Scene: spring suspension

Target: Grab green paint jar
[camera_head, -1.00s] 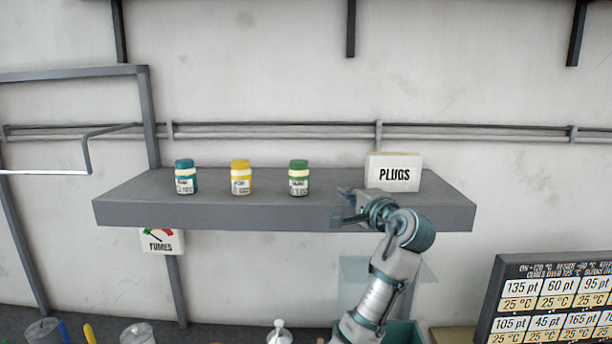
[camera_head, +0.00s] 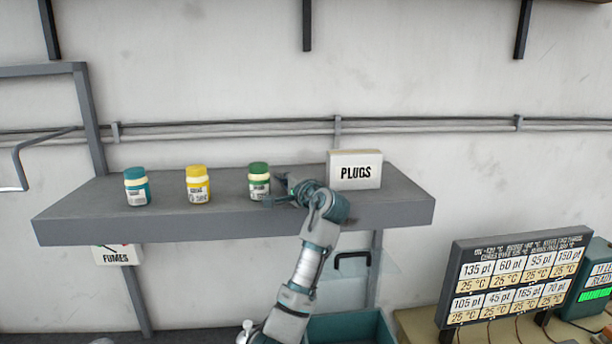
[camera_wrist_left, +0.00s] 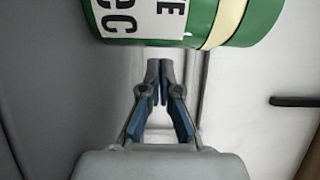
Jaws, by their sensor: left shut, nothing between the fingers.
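The green paint jar (camera_head: 259,180) stands upright on the grey shelf (camera_head: 90,222), right of the yellow jar (camera_head: 198,185) and the blue-green jar (camera_head: 137,187). My left gripper (camera_head: 274,191) is just right of the green jar at shelf height. In the left wrist view the green jar (camera_wrist_left: 185,20) fills the top edge, its label partly cut off. The left fingertips (camera_wrist_left: 160,70) are together, with nothing between them, just short of the jar. Whether they touch the jar I cannot tell. My right gripper is not in view.
A white PLUGS box (camera_head: 354,171) stands on the shelf behind and right of my left gripper. A FUMES sign (camera_head: 117,257) hangs below the shelf. The shelf's left end is clear.

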